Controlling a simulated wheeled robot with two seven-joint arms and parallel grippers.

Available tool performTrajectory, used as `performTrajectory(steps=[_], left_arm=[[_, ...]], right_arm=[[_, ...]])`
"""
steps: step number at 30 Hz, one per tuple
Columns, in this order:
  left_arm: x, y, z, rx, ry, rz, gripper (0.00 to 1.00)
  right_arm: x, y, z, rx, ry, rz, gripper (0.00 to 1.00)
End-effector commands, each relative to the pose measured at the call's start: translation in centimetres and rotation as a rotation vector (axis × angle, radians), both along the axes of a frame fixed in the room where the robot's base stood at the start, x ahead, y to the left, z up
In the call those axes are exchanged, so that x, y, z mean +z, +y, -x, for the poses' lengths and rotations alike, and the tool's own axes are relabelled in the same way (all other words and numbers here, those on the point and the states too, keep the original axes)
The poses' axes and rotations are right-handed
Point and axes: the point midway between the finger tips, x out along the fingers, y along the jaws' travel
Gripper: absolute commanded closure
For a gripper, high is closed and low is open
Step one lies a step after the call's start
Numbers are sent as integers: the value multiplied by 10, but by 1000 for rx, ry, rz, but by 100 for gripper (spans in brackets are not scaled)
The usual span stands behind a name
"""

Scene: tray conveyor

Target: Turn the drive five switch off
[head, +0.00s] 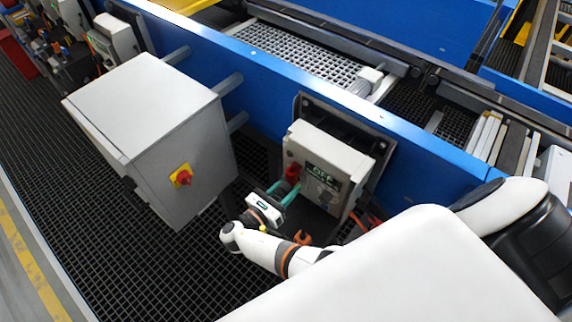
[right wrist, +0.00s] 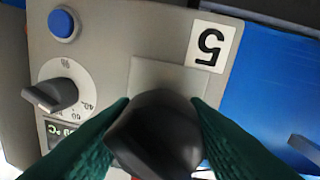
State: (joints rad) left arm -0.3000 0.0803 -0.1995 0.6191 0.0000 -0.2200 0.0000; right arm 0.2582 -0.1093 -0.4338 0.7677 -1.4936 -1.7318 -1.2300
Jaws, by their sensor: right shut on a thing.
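The drive box (head: 304,150) is a pale grey box on the blue conveyor side, with a small dark display showing green characters. My right gripper (head: 287,191) reaches its left part, its teal fingertips close to a red part (head: 293,172). In the right wrist view a grey panel carries an upside-down "5" label (right wrist: 209,44). The dark switch knob (right wrist: 155,135) sits between the teal fingers, which are shut on it. The knob's far side and any position marks by it are hidden. My left gripper is in neither view.
A large grey cabinet (head: 150,120) with a red and yellow switch (head: 182,176) stands left of my right gripper. The wrist view shows a dial knob (right wrist: 52,94) and a blue button (right wrist: 63,24) on the panel. Dark grating covers the floor.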

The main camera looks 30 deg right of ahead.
Motion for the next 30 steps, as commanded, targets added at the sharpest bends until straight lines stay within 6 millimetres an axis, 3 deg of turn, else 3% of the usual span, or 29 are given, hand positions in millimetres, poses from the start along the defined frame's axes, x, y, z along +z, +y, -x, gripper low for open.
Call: performTrajectory(steps=[4, 13, 14, 18, 30], left_arm=[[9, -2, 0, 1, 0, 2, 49], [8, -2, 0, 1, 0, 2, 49], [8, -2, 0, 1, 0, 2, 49], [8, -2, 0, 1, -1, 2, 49], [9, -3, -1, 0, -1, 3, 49]], right_arm=[[1, -1, 0, -2, 113, 41, 82], [0, -1, 0, -4, 127, 46, 82], [0, -1, 0, -4, 127, 46, 58], [0, -1, 0, -3, 127, 45, 39], [0, -5, -1, -2, 126, 45, 39]])
